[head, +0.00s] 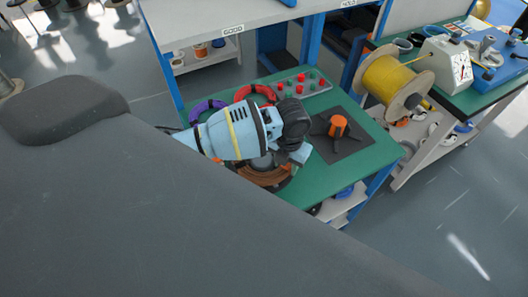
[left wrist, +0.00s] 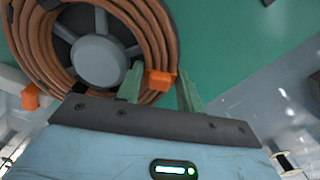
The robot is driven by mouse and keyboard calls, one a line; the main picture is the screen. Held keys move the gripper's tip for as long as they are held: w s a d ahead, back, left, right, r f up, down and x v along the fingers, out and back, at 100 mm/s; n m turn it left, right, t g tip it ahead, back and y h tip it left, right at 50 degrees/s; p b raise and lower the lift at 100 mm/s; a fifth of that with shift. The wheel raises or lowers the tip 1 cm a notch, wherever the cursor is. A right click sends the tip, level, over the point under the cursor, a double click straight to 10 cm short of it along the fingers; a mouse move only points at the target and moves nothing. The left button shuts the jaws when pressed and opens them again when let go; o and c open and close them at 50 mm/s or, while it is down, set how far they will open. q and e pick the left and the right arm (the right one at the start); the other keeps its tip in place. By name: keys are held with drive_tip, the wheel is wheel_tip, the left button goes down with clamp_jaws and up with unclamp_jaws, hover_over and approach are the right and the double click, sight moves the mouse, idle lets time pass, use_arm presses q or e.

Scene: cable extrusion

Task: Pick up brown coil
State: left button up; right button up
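The brown coil (head: 264,177) lies on the green table (head: 318,183), partly hidden under my left arm. In the left wrist view the coil (left wrist: 157,38) sits around a grey hub (left wrist: 100,60) with spokes. Orange clips (left wrist: 160,81) show on the coil. My left gripper (left wrist: 160,90) is at the coil's near right edge, its two green-grey fingers apart. One finger overlaps the coil and the other is just outside its rim, with an orange clip between them. Whether the fingers touch the coil cannot be told. My right gripper is not in view.
A purple coil (head: 207,108) and a red coil (head: 255,92) lie behind my left arm. A panel with red and green buttons (head: 302,84) is at the back. A dark mat (head: 350,147) with an orange-topped holder (head: 338,126) is to the right. A yellow spool (head: 394,82) stands beyond.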

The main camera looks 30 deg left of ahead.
use_arm(q)
drive_tip(key=c, duration=0.7)
clamp_jaws()
drive_tip(key=shift+r, duration=0.15)
drive_tip(key=shift+r, duration=0.45)
drive_tip(key=r, duration=0.1)
drive_tip(key=s+r, duration=0.1)
drive_tip(key=shift+d+r, duration=0.3)
drive_tip(key=shift+d, duration=0.1)
drive_tip(key=s+d+r, duration=0.1)
drive_tip(key=s+d, duration=0.8)
drive_tip(key=s, duration=0.2)
drive_tip(key=shift+s+r, duration=0.15)
drive_tip(key=shift+s, duration=0.2)
